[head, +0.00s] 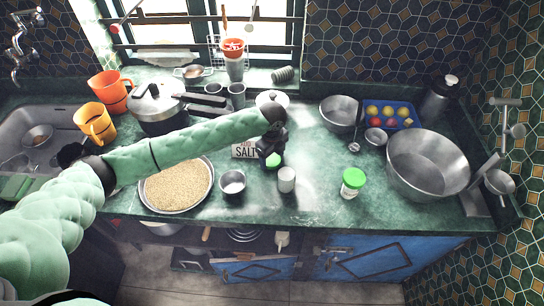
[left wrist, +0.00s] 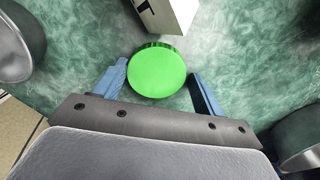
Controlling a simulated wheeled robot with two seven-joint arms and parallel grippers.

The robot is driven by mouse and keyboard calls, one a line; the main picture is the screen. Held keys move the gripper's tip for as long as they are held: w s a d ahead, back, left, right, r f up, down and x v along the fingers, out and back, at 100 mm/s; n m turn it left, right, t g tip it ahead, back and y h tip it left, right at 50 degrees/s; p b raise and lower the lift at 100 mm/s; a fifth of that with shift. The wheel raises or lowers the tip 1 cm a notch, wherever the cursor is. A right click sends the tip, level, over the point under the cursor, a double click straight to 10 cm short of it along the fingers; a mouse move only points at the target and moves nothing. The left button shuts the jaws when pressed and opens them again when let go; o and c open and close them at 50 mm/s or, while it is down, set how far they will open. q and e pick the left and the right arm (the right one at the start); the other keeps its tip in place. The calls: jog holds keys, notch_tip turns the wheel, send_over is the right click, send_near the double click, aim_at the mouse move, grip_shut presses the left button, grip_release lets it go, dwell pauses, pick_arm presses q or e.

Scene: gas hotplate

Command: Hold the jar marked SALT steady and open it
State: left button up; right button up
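A white sign reading SALT (head: 245,151) stands on the green counter in the head view. Right beside it is a jar with a bright green lid (head: 273,160), mostly hidden by my left gripper (head: 272,150), which is above it. In the left wrist view, the round green lid (left wrist: 157,73) lies between the two blue fingers of my left gripper (left wrist: 159,76). The fingers are open, with a narrow gap on each side of the lid. The white sign's edge (left wrist: 168,14) is just beyond the lid. My right gripper is not in view.
Another green-lidded jar (head: 353,183) stands farther right. A small metal cup (head: 286,180), a metal bowl (head: 232,184) and a wide pan of grain (head: 177,186) are close by. A large steel bowl (head: 428,165) is at the right. Counter between the cup and second jar is clear.

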aim_at(271, 159)
pick_arm(q)
jog(key=shift+s+a+f, duration=0.15)
jog(key=shift+s+f, duration=0.1)
jog(key=shift+f, duration=0.2)
jog(key=shift+s+a+f, duration=0.1)
jog(key=shift+s+f, duration=0.15)
jog(key=shift+f, duration=0.2)
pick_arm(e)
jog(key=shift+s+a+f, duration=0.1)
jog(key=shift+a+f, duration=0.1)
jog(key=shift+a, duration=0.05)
pick_arm(q)
jog(key=shift+r, duration=0.4)
jog(key=shift+w+a+r+b, duration=0.1)
jog(key=shift+w+r+b, duration=0.05)
jog(key=shift+r+b, duration=0.25)
notch_tip(271, 159, up, 12)
jog(key=b, duration=0.4)
jog(key=shift+w+d+r, duration=0.15)
jog(key=shift+d+r, duration=0.05)
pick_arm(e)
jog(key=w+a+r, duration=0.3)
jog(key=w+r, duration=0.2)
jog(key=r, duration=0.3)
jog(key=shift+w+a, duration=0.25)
